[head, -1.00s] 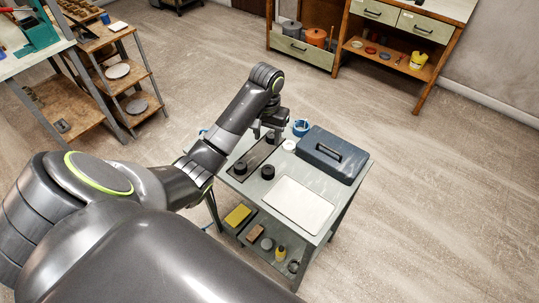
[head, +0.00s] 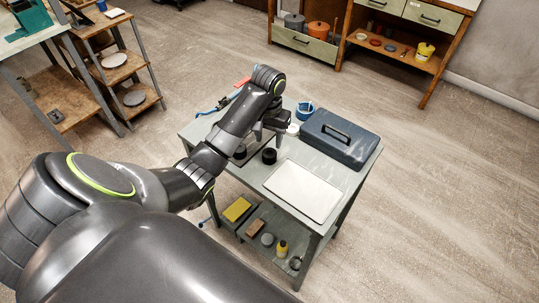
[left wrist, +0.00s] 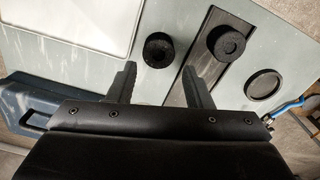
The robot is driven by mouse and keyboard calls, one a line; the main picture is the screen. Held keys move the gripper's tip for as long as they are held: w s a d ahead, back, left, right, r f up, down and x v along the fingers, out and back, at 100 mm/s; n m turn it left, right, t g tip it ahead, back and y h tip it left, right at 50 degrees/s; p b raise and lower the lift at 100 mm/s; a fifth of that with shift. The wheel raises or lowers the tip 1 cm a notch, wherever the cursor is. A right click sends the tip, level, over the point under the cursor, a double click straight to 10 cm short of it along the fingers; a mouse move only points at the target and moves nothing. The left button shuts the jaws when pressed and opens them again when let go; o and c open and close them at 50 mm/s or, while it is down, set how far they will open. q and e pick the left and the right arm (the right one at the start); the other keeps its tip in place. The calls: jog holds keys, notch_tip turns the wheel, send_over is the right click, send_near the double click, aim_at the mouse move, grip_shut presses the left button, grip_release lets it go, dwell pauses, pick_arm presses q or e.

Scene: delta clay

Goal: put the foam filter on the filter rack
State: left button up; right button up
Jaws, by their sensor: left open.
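A black foam-like cylinder (head: 270,155) with a hole in its top stands on the grey table top, beside a long dark strip. In the left wrist view this cylinder (left wrist: 158,48) is just beyond the fingertips, roughly in line with the gap. The dark strip, seemingly the filter rack (left wrist: 215,55), bears a second black cylinder (left wrist: 226,42); this one also shows in the head view (head: 240,151). My left gripper (left wrist: 159,72) is open and empty above the table; its right finger overlaps the strip in view. My right gripper is not in view.
A blue toolbox (head: 340,138) and a pale flat panel (head: 303,190) take up the table's right side. A blue ring-shaped item (head: 305,110) is at the back. A dark-rimmed disc (left wrist: 262,83) lies beside the strip. Shelves (head: 130,70) stand at the left.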

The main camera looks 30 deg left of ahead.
aim_at(269, 153)
pick_arm(q)
notch_tip(269, 153, down, 2)
jog(key=shift+f+b, duration=0.25)
jog(key=shift+b, duration=0.35)
notch_tip(269, 153, down, 5)
jog(key=shift+d+p, duration=0.1)
jog(key=shift+p, duration=0.25)
jog(key=shift+w, duration=0.1)
jog(key=c, duration=0.7)
